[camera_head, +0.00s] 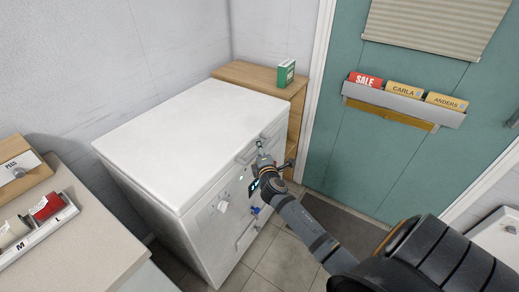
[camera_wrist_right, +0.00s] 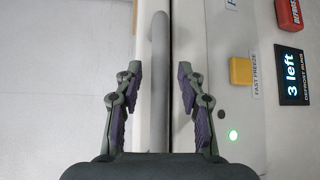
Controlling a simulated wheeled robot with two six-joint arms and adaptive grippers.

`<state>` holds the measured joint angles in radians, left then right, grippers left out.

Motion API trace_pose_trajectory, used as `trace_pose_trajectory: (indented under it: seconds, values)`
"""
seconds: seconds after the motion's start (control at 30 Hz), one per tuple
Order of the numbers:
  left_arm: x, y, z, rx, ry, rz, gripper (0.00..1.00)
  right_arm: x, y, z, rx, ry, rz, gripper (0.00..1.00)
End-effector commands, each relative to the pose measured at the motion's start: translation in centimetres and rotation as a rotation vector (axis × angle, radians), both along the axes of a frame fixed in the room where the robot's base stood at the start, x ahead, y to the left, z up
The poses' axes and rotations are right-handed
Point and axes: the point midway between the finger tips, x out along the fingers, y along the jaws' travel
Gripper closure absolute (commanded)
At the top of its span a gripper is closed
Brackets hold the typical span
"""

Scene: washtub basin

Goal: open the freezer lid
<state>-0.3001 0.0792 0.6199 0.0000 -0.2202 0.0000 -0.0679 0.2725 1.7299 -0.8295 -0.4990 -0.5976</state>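The white chest freezer (camera_head: 190,215) stands against the wall, and its lid (camera_head: 190,130) is shut. My right gripper (camera_head: 260,150) is at the freezer's front, by the handle. In the right wrist view my right gripper (camera_wrist_right: 160,70) is open, with purple-padded fingers on either side of the bar and a gap to each. Whether the bar is fully between the fingertips in depth I cannot tell. My left gripper is not in view.
A wooden cabinet (camera_head: 240,73) with a green box (camera_head: 286,72) stands beyond the freezer. A counter (camera_head: 70,250) is at the left. The freezer front has a yellow button (camera_wrist_right: 240,71) and a display (camera_wrist_right: 292,75). A teal door (camera_head: 400,150) is at the right.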

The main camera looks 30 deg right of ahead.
Motion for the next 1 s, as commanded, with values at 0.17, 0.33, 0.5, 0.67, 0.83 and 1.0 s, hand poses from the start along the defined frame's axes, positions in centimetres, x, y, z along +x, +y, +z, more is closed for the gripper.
trace_pose_trajectory:
  seconds: [0.17, 0.33, 0.5, 0.67, 0.83, 1.0]
  values:
    - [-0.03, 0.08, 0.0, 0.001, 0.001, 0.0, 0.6, 0.48, -0.21, -0.06, 0.0, 0.0, 0.0, 0.61]
    - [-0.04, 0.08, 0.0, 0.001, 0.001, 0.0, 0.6, 0.46, -0.19, -0.07, 0.0, 0.0, 0.0, 0.63]
    - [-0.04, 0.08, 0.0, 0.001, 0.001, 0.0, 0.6, 0.44, -0.19, -0.07, 0.0, 0.0, 0.0, 0.86]
    - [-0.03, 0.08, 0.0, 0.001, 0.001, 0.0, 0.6, 0.43, -0.18, -0.08, 0.0, 0.0, 0.0, 1.0]
    - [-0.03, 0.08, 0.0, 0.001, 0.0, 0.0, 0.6, 0.43, -0.17, -0.09, 0.0, 0.0, 0.0, 1.0]
    - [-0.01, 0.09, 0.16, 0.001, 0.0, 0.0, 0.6, 0.46, -0.18, 0.06, 0.0, 0.001, 0.0, 1.0]
